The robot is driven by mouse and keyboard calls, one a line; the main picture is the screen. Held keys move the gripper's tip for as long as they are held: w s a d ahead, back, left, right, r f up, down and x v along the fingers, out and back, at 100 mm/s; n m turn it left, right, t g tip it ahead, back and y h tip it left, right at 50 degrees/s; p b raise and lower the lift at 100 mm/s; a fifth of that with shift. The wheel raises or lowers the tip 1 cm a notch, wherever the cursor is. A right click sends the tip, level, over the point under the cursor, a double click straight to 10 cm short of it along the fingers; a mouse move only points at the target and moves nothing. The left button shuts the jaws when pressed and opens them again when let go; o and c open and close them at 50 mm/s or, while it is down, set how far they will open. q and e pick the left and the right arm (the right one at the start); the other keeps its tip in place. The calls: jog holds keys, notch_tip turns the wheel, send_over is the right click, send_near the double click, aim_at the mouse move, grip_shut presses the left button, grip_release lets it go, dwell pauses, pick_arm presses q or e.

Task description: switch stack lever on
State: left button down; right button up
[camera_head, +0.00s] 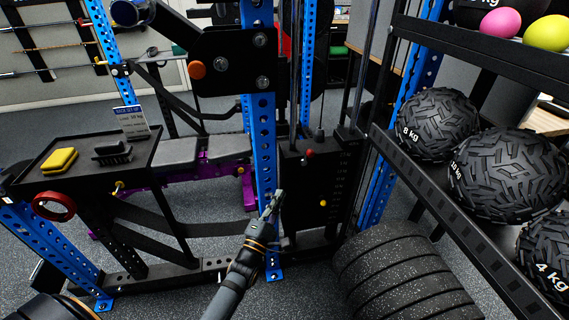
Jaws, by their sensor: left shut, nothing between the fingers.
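The black weight stack panel (296,185) stands behind the blue perforated upright (263,140) in the middle of the view. A small red knob (309,153) sits near its top and a small yellow knob (323,203) lower on its right part. I cannot tell which of these, if either, is the stack lever, nor its on or off position. My left gripper (274,203) is shut and empty, pointing up in front of the upright and the panel's lower left. My right gripper is out of view.
Stacked black plates (405,275) stand at the lower right. A rack (470,235) with heavy balls fills the right side.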

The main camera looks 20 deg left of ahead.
aim_at(302, 165)
pick_arm(q)
jog(key=x, duration=0.4)
jog(key=d+x, duration=0.1)
jog(key=x, duration=0.3)
jog(key=d+r+x, duration=0.1)
jog(key=x, duration=0.3)
jog(key=shift+w+d+r, duration=0.1)
jog(key=shift+d+r, duration=0.15)
jog(key=shift+d, duration=0.05)
